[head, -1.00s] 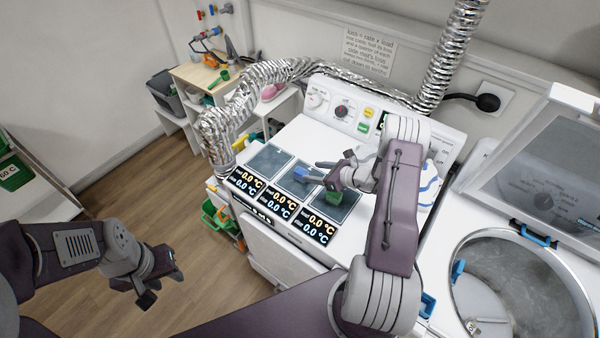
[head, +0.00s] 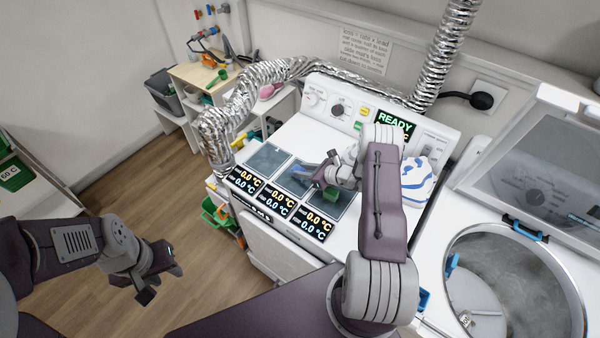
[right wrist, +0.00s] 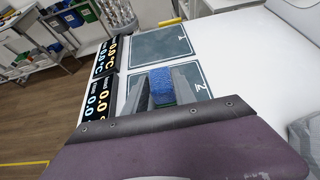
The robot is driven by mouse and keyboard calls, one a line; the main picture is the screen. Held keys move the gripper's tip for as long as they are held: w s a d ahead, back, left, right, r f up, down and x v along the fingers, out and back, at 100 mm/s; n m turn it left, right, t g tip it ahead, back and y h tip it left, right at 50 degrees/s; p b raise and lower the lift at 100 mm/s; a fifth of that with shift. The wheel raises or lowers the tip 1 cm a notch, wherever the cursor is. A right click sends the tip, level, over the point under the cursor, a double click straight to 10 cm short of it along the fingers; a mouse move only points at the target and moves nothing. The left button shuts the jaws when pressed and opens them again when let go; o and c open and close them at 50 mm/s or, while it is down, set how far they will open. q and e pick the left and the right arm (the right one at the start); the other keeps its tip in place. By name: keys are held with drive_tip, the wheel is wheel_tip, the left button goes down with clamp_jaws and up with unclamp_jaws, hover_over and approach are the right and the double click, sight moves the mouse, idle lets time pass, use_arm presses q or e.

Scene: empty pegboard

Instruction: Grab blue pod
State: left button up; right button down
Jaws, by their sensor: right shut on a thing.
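The blue pod (right wrist: 162,88) shows in the right wrist view between the two grey fingers of my right gripper (right wrist: 164,92), which is shut on it. In the head view my right gripper (head: 322,174) is low over the panels on the white machine, and its fingers largely hide the blue pod. My left gripper (head: 163,284) is open and empty over the floor at the lower left.
The white machine (head: 312,136) bears dark square panels with temperature displays (head: 280,205) along the front. A white and blue iron-like object (head: 418,186) stands right of my right arm. A round open tub (head: 515,285) is at the lower right. A foil duct (head: 245,100) runs behind.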

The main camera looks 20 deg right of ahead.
drive_tip(key=shift+r, duration=0.1)
drive_tip(key=shift+w+r, duration=0.1)
drive_tip(key=shift+r, duration=0.1)
drive_tip(key=s+a+r+b, duration=0.2)
drive_tip(key=s+r+b, duration=0.2)
drive_tip(key=s+r, duration=0.6)
drive_tip(key=shift+s+r+b, duration=0.2)
drive_tip(key=shift+s+b, duration=0.1)
drive_tip(key=shift+s, duration=0.55)
